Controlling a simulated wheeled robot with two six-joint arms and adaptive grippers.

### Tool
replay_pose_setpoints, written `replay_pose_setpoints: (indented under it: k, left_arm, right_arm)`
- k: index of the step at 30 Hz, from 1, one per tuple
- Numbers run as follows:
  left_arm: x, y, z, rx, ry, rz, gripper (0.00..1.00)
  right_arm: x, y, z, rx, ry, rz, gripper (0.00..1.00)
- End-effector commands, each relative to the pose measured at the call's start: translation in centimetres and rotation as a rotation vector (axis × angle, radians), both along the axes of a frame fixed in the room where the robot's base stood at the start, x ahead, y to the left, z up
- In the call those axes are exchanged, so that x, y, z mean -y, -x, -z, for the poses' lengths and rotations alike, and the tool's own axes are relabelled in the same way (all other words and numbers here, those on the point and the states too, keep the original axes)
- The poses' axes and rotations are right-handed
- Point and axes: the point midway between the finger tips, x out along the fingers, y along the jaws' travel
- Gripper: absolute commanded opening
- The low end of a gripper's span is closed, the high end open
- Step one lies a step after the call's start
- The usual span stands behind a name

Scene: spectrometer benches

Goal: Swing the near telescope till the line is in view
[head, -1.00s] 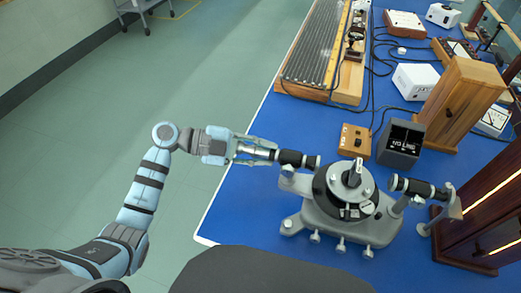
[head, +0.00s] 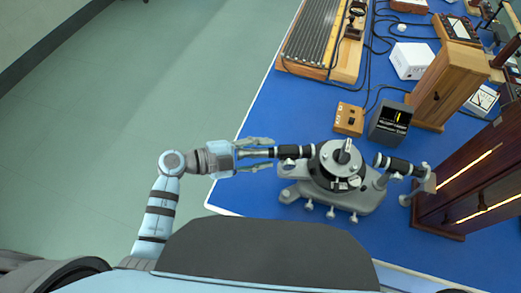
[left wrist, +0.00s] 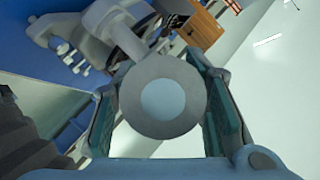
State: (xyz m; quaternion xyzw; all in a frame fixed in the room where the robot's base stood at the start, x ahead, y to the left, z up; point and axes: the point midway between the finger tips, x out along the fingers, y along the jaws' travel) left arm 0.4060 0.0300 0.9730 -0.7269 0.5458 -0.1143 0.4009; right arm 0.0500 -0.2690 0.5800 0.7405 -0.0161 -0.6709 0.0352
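The near spectrometer (head: 335,197) stands on the blue bench, with a round dark table on a grey base. Its near telescope (head: 290,152) is a black tube pointing left, with a silver eyepiece end. My left gripper (head: 262,153) is open around that end, one finger on each side, with gaps visible in the head view. In the left wrist view the round eyepiece face (left wrist: 163,96) fills the space between the fingers and hides most of the tube. My right gripper is out of view.
A small wooden box (head: 348,119) sits beside the display. A tall wooden case (head: 447,90) and a dark lamp housing (head: 470,185) with glowing slits stand to the right. A ribbed board (head: 315,40) lies behind. Open floor is at left.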

Motion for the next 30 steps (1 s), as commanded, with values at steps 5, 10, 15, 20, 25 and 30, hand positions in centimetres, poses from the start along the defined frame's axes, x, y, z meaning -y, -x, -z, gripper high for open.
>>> replay_pose_setpoints:
  k: [5, 10, 15, 20, 25, 30]
  left_arm:
    - [0.0, 0.0, 0.0, 0.000, -0.001, 0.001, 0.41]
    - [-1.1, 0.4, -0.2, 0.001, -0.005, -0.001, 0.41]
    - [-4.8, 2.1, -1.3, 0.000, -0.010, 0.000, 0.41]
    - [-8.5, 3.8, -2.5, -0.002, -0.008, 0.002, 0.41]
    - [-10.4, 4.5, -3.2, 0.000, -0.005, 0.000, 0.41]
    - [-10.5, 4.6, -3.3, 0.001, -0.001, 0.000, 0.41]
  right_arm:
    - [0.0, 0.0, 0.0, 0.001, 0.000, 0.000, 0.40]
    - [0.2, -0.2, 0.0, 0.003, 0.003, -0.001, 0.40]
    - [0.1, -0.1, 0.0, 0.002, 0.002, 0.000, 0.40]
    - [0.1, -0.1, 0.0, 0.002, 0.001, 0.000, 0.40]
    - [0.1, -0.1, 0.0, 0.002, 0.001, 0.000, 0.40]
    - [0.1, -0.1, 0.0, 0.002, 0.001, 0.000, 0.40]
